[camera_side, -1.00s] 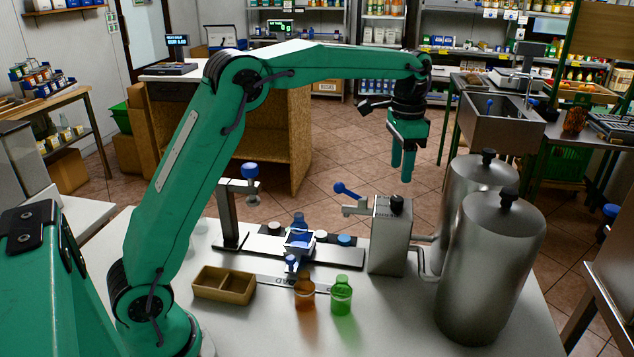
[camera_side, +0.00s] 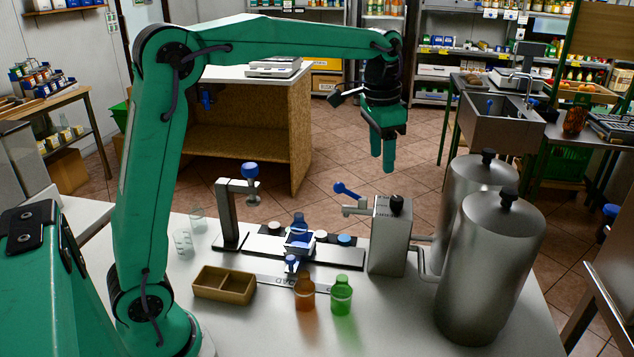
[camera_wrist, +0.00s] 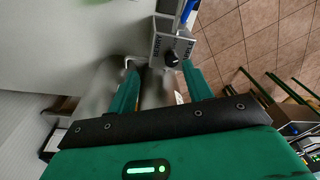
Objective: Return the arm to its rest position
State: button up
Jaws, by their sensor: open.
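My gripper (camera_side: 384,152) hangs with its fingers pointing down, high above the far side of the work table, near the metal dispenser box. In the wrist view my gripper (camera_wrist: 160,88) shows two green fingers spread apart with nothing between them. My green arm is raised, its upper link nearly upright and its forearm nearly level. The dispenser box (camera_side: 389,240) with a black knob and blue-handled lever stands below the gripper, apart from it; it also shows in the wrist view (camera_wrist: 171,45).
Two steel tanks (camera_side: 490,265) stand at the right. A blue bottle (camera_side: 299,226) sits in the station by a blue-topped press (camera_side: 250,171). Clear cups (camera_side: 183,242) stand left.

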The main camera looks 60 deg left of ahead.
jog(key=s+f+n+t, duration=0.2)
jog(key=s, duration=1)
jog(key=s+f+n+t, duration=0.2)
jog(key=s, duration=1.1)
jog(key=shift+f, duration=0.35)
